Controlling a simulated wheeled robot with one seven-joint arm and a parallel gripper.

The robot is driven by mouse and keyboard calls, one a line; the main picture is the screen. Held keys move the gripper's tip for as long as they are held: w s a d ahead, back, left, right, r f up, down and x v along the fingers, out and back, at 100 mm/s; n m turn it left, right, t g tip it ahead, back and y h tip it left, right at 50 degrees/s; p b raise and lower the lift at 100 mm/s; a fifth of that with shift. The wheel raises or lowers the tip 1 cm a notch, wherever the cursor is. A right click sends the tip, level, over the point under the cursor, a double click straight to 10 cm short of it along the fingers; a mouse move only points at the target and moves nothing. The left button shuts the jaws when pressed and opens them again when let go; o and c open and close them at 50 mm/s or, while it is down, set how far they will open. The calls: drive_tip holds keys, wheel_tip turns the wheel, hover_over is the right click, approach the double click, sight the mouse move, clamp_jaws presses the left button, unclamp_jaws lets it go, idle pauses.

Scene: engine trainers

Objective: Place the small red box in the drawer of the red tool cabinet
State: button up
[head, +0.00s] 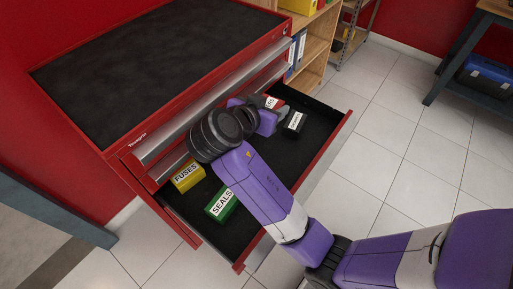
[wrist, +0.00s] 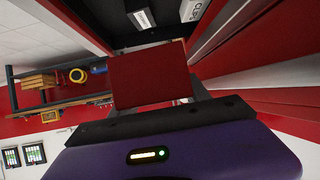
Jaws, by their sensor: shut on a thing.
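My gripper (head: 262,108) is shut on the small red box (wrist: 148,76), which fills the middle of the wrist view. In the head view, the box is mostly hidden by my gripper and wrist; a reddish part with a white label shows just beyond it. My gripper is over the far part of the open drawer (head: 319,153) of the red tool cabinet (head: 190,70). Whether the box touches the drawer floor cannot be told.
The drawer holds a yellow FUSES box (head: 187,176), a green SEALS box (head: 222,204) and a black labelled box (head: 294,122) close to my gripper. Dark floor is bare between them. A wooden shelf (head: 318,45) stands behind the cabinet.

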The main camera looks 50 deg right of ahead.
wheel_tip(320, 180, down, 18)
drive_tip(key=shift+r+b, duration=0.1)
drive_tip(key=shift+b, duration=0.65)
drive_tip(key=shift+f+b, duration=0.5)
drive_tip(key=shift+f, duration=0.15)
drive_tip(key=o, duration=1.5)
drive_tip(key=shift+s+f, duration=0.1)
drive_tip(key=shift+c, duration=0.2)
